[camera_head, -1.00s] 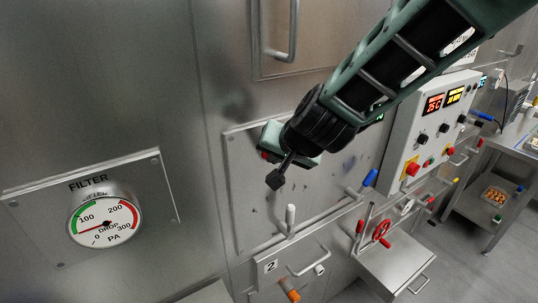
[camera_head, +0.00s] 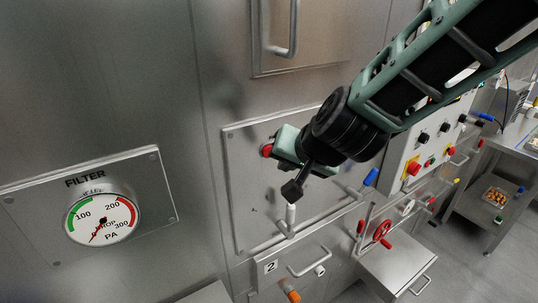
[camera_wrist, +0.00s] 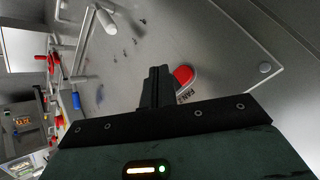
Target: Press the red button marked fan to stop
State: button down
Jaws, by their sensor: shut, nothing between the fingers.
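The red button (camera_wrist: 183,76) shows in the wrist view just right of my finger tips, with a partly covered label (camera_wrist: 186,95) below it. In the head view the red button (camera_head: 267,150) sits on the steel wall panel, at the left edge of my gripper's green body. My gripper (camera_head: 292,190) is shut and empty, its dark fingers pointing down and left in front of the panel. In the wrist view the shut fingers (camera_wrist: 154,88) stand beside the button, seemingly apart from it; the gap in depth is unclear.
A FILTER pressure gauge (camera_head: 102,220) is at left, its needle pointing low, near 0. A white-tipped lever (camera_head: 291,215) stands close to my fingers. A control box (camera_head: 414,150) with knobs and other red buttons, a blue handle (camera_head: 370,177) and a red handwheel (camera_head: 381,238) are at right.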

jog(key=shift+s+d, duration=0.65)
jog(key=shift+s, duration=0.3)
